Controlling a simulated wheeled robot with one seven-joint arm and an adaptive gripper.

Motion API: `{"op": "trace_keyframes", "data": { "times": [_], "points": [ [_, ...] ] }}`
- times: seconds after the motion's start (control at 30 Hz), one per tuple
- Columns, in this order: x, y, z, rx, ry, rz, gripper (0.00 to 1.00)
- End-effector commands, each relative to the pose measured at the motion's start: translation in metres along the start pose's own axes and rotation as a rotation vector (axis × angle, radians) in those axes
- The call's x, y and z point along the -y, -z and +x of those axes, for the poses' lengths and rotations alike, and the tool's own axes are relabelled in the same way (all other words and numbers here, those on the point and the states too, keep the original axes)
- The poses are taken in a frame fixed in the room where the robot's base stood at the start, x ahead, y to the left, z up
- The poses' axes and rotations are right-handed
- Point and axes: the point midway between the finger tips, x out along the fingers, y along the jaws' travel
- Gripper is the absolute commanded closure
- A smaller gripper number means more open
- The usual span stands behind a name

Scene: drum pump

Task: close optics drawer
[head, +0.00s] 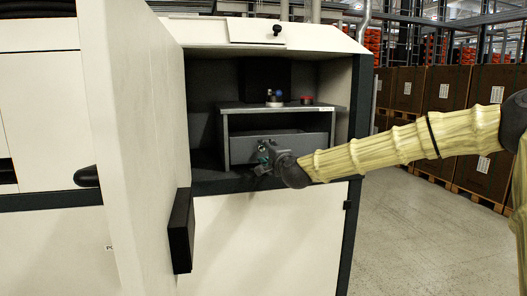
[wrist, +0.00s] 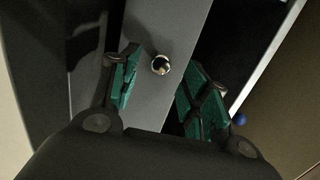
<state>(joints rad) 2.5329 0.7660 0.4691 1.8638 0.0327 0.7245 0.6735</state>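The optics drawer (head: 310,147) is a grey front set in a grey housing inside the open cabinet. In the head view a dark gap shows above its front, and I cannot tell surely how far out it stands. My gripper (head: 263,153) is at the left part of the drawer front. In the wrist view the drawer front (wrist: 183,30) runs as a slanted grey band with a round metal knob (wrist: 161,65). My gripper's green-padded fingers (wrist: 160,93) are apart, one on each side of the knob, and do not appear to touch it.
An open white cabinet door (head: 135,140) with a black handle block stands close on the left. A metal part with a blue ball (head: 275,98) and a red item (head: 307,100) sit on the housing top. Brown crates (head: 440,92) stand behind at right; the floor before them is clear.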

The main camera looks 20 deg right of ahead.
Motion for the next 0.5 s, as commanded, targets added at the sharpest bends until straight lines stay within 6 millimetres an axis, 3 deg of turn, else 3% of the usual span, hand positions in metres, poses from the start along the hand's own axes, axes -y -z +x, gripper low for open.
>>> {"op": "trace_keyframes", "data": {
  "times": [0.3, 0.5],
  "points": [
    [0.001, 0.000, -0.055, 0.000, 0.001, 0.003, 0.54],
    [0.001, 0.001, -0.076, -0.001, 0.001, 0.002, 0.54]
  ]
}}
